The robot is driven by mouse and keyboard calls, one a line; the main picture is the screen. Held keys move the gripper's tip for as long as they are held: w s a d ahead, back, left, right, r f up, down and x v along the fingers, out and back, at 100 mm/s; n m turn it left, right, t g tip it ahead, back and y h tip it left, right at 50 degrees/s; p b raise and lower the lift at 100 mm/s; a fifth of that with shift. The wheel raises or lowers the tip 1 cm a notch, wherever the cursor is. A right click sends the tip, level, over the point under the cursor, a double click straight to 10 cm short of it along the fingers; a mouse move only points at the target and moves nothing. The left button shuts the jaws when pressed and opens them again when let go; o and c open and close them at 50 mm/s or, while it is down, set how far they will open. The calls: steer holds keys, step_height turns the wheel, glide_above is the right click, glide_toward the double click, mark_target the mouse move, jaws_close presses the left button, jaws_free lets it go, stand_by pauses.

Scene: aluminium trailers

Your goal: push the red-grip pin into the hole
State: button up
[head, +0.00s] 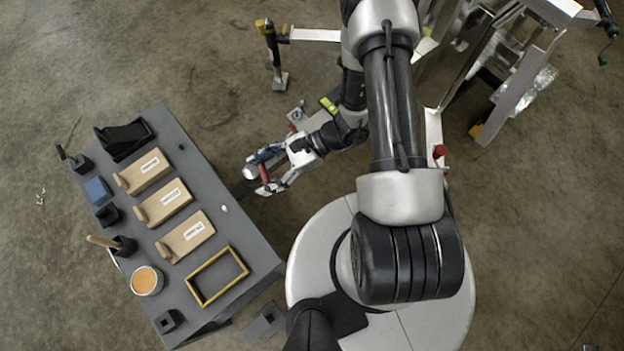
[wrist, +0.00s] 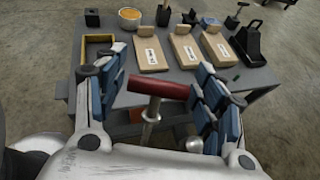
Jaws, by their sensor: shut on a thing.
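The red-grip pin (wrist: 160,88) lies crosswise between the blue-padded fingers of my gripper (wrist: 155,85) in the wrist view. Its red grip spans the gap between the pads, and its metal shank (wrist: 150,122) points down the picture. In the head view my gripper (head: 265,172) is beside the right edge of the grey table, shut on the pin, whose red grip (head: 264,174) shows partly. The pin is off the table. I cannot make out the hole in either view.
The grey table (head: 240,240) carries wooden blocks (head: 175,203) with labels, a yellow frame (head: 217,276), a round tub (head: 147,280) and black holders. A metal trailer frame (head: 520,95) stands at the upper right, with a red knob (head: 439,151) near my arm. Open concrete floor lies around.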

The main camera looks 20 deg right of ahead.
steer(key=s+d+f+n+g+h, duration=0.2)
steer(key=s+d+f+n+h, duration=0.1)
steer(key=f, duration=0.4)
steer(key=s+d+f+n+g+h, duration=0.2)
steer(key=s+d+f+n+h, duration=0.15)
steer(key=f, duration=0.35)
steer(key=s+d+f+n+g+h, duration=0.2)
steer(key=s+d+f+n+h, duration=0.15)
steer(key=f, duration=0.35)
steer(key=w+d+f+n+t+h+b, duration=0.1)
steer(key=w+d+f+n+h, duration=0.15)
steer(key=f, duration=0.35)
steer(key=w+d+f+n+t+h, duration=0.1)
steer(key=w+d+f+n+t, duration=0.1)
steer(key=w+d+f+n, duration=0.3)
steer(key=w+a+f+n+t, duration=0.2)
steer(key=w+a+f+n, duration=0.1)
steer(key=w+f, duration=0.5)
steer(key=shift+w+f+n, duration=0.25)
steer(key=shift+w+n, duration=0.1)
steer(key=shift+n, duration=0.4)
steer(key=shift+d+r, duration=0.1)
